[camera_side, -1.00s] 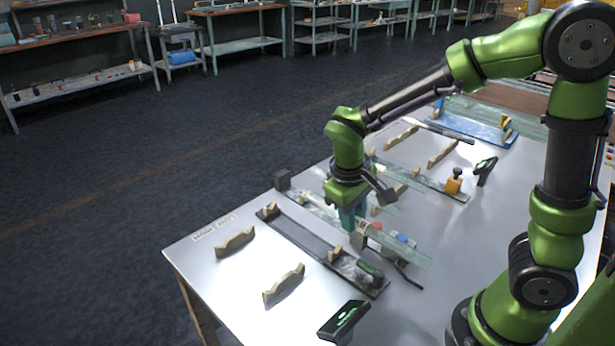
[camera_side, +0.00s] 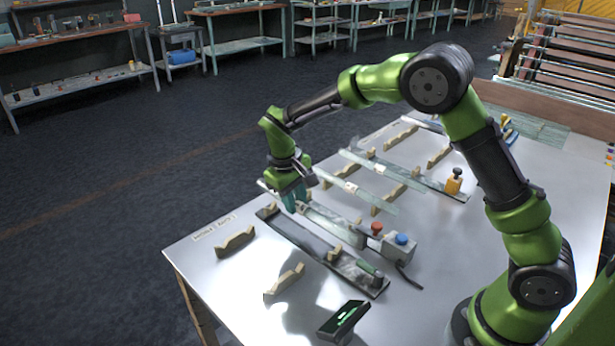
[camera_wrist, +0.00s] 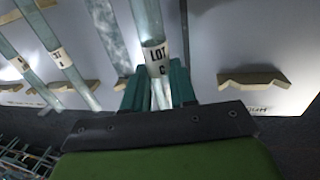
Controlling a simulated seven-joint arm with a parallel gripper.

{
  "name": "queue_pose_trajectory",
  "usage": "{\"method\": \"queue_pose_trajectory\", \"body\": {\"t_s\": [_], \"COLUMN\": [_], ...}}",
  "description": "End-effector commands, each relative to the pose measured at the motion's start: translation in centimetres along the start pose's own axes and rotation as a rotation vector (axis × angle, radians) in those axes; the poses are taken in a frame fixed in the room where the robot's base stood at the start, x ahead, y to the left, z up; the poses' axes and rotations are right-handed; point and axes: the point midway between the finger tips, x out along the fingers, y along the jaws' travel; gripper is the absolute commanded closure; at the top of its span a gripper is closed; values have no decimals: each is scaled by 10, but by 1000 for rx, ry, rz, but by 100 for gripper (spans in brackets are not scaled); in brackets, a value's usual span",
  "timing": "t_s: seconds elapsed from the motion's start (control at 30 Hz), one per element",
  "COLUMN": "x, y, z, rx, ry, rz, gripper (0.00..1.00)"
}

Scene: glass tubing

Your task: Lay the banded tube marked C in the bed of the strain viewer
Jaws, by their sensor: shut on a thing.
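My gripper (camera_side: 295,197) is shut on the tube marked C (camera_wrist: 148,20), a clear glass tube with a white "LOT C" band just beyond the jaws in the wrist view. In the side view the held tube appears to slant down to the right from the jaws, toward a grey box (camera_side: 398,247) with red and blue buttons. In front lies a long dark bed (camera_side: 300,236) with small wooden rests. No label tells which fixture is the strain viewer.
Two other banded tubes (camera_side: 355,189) (camera_side: 382,169) lie behind to the right. Wooden notched rests (camera_side: 235,241) (camera_side: 285,280) stand empty at the front left. A dark display (camera_side: 343,318) stands at the front edge. An orange knob (camera_side: 454,182) stands farther back.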

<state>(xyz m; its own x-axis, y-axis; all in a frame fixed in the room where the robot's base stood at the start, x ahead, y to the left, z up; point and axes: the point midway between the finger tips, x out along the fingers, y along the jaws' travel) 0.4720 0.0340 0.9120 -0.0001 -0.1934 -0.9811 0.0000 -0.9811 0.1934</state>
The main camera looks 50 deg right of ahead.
Motion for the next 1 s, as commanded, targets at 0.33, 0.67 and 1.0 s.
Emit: {"method": "queue_pose_trajectory", "body": {"t_s": [0.33, 0.67, 1.0], "x": [34, 37, 47], "y": [-7, -8, -10], "z": [-6, -6, -6], "rx": [-1, 0, -1], "ry": [-2, 0, 0], "rz": [1, 0, 0], "gripper": [100, 100, 100]}}
